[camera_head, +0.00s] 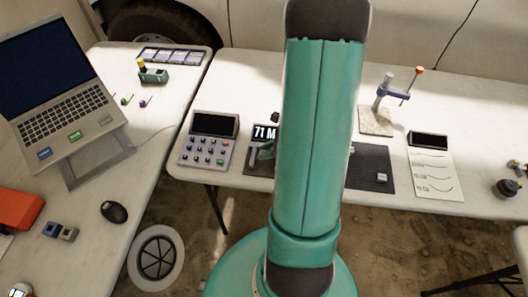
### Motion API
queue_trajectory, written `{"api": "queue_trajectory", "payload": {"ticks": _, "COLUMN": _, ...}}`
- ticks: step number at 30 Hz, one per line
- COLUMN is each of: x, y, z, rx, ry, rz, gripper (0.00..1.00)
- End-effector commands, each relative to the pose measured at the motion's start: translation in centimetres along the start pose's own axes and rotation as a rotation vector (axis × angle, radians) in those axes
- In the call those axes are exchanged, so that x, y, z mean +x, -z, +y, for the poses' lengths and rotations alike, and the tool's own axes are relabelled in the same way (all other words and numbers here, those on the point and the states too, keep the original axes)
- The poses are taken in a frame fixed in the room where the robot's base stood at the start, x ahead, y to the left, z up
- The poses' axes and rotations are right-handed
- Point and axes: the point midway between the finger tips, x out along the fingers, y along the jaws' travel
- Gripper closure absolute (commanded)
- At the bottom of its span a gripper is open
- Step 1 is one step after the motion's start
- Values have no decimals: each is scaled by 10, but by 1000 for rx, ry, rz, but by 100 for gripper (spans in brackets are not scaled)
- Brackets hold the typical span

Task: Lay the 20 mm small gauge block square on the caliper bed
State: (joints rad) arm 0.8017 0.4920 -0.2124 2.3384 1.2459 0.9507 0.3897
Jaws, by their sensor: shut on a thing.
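My teal arm fills the middle of the view and hides part of the table behind it. My gripper is not visible; the arm covers the place where it would show. Right of the arm, a small silver block (382,177) sits on a dark mat (373,158). I cannot read its size. I see no block on the visible part of the caliper bed.
A keypad device (208,140) stands left of the caliper. A stand with a blue arm (384,95) and a printed chart (436,172) are at right. A laptop (60,100), mouse (114,212) and small blue-grey blocks (60,231) are on the left table (165,120).

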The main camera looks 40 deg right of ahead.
Motion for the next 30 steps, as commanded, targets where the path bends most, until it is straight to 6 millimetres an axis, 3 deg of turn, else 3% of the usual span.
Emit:
{"api": "queue_trajectory", "payload": {"ticks": 15, "x": 25, "y": 30, "z": 1, "rx": 5, "ry": 1, "rz": 0, "gripper": 100}}
{"api": "queue_trajectory", "payload": {"ticks": 27, "x": 28, "y": 33, "z": -1, "rx": 4, "ry": 2, "rz": 0, "gripper": 100}}
{"api": "queue_trajectory", "payload": {"ticks": 28, "x": 28, "y": 33, "z": -1, "rx": 4, "ry": 3, "rz": 0, "gripper": 77}}
{"api": "queue_trajectory", "payload": {"ticks": 30, "x": 28, "y": 33, "z": -1, "rx": 4, "ry": 3, "rz": 0, "gripper": 64}}
